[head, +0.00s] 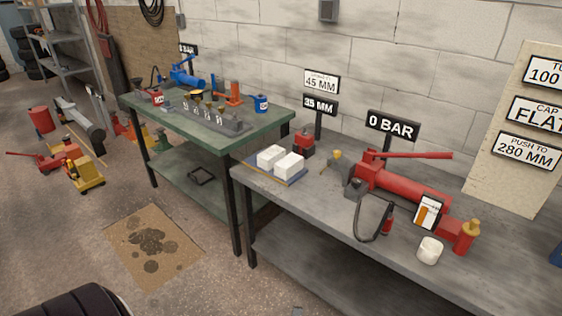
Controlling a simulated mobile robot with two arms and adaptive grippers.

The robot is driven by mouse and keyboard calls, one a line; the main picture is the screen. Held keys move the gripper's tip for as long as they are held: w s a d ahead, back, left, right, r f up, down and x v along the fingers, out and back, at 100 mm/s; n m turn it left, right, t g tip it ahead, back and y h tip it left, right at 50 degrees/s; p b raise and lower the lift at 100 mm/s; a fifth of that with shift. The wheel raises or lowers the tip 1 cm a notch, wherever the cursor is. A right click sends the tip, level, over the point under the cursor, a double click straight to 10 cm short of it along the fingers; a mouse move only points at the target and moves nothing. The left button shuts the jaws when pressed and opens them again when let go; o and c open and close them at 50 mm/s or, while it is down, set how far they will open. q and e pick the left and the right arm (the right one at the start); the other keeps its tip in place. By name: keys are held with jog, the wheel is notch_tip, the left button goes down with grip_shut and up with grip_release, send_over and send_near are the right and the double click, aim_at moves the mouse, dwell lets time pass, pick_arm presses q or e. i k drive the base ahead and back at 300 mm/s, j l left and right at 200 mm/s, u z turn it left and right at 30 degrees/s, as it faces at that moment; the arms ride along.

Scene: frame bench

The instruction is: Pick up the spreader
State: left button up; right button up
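No thing is clearly marked as the spreader. A small grey tool with a yellow top (336,160) lies on the grey bench (480,262), left of the red hydraulic pump (405,187); it may be the spreader, but it is too small to tell. A red and black piece (303,143) stands at the back of the bench under the "35 MM" sign (319,105). A dark grey block (355,188) sits by the pump near a black hose (372,236). Neither of my grippers is in view.
White blocks (272,157) lie on a blue-edged mat. A white cup-like piece (430,250) stands near the bench's front. A green bench (213,139) holds several tools. Jacks (85,176) stand on the floor at left. A stained cardboard sheet (184,262) lies before the benches.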

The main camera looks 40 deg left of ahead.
aim_at(303, 138)
jog(key=i+j, duration=0.15)
jog(key=j, duration=0.25)
jog(key=i+j+z, duration=0.15)
jog(key=j, duration=0.25)
jog(key=i+j, duration=0.1)
jog(key=j, duration=0.3)
jog(key=i+j+z, duration=0.15)
jog(key=j, duration=0.3)
